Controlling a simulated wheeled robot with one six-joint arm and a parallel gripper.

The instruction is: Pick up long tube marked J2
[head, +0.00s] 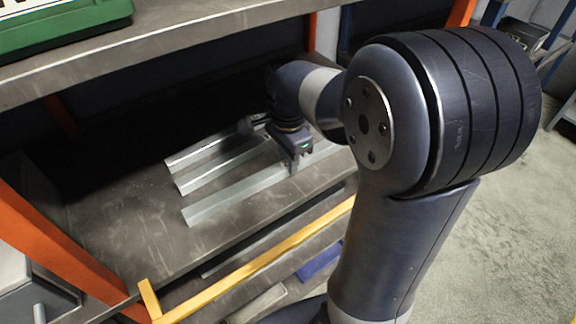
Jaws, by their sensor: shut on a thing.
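Several long galvanized tubes lie side by side on the grey shelf (140,238) in the head view. The front tube (235,197) is nearest the shelf's front edge. A middle tube (222,168) and a back tube (205,148) lie behind it, roughly parallel. No J2 mark is legible on any of them. My gripper (293,168) points down over the front tube and is shut on it, right of its visible middle. The fingers are small here, and my arm hides parts of the tubes' right ends. I cannot tell whether the front tube is clear of the shelf.
An upper shelf (150,52) with a green crate (60,25) hangs over the back left. An orange upright (55,240) stands at the left. A yellow rail (255,262) runs along the front. Bare shelf lies left of the tubes.

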